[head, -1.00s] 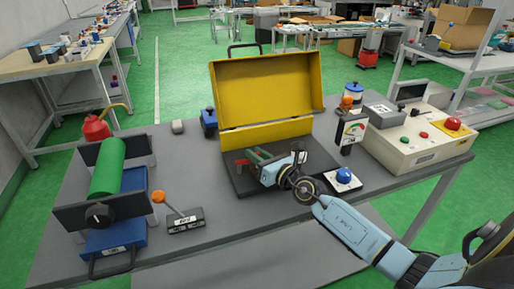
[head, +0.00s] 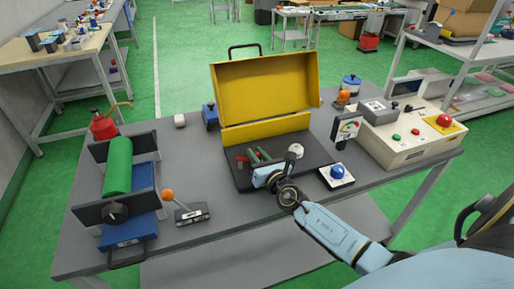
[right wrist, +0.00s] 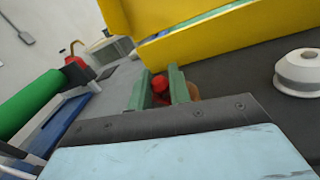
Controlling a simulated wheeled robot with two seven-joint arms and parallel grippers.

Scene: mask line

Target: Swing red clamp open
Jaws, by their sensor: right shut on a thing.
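My right gripper (head: 258,155) reaches over the dark base plate in front of the raised yellow lid (head: 262,88). Its green fingers are shut on a small red part, the red clamp (right wrist: 160,84), which shows between them in the right wrist view. Most of the clamp is hidden by the fingers and hand. In the head view a small red piece also shows just left of the fingers; I cannot tell whether it belongs to the same clamp. A white round knob (right wrist: 299,72) stands on the plate right of the gripper. My left gripper is not in view.
A green roller (head: 118,165) on a blue stand is at the left. An orange-knobbed lever (head: 190,212) stands between it and the plate. A blue button box (head: 337,175) and a control box (head: 410,138) are at the right. The table between lever and plate is clear.

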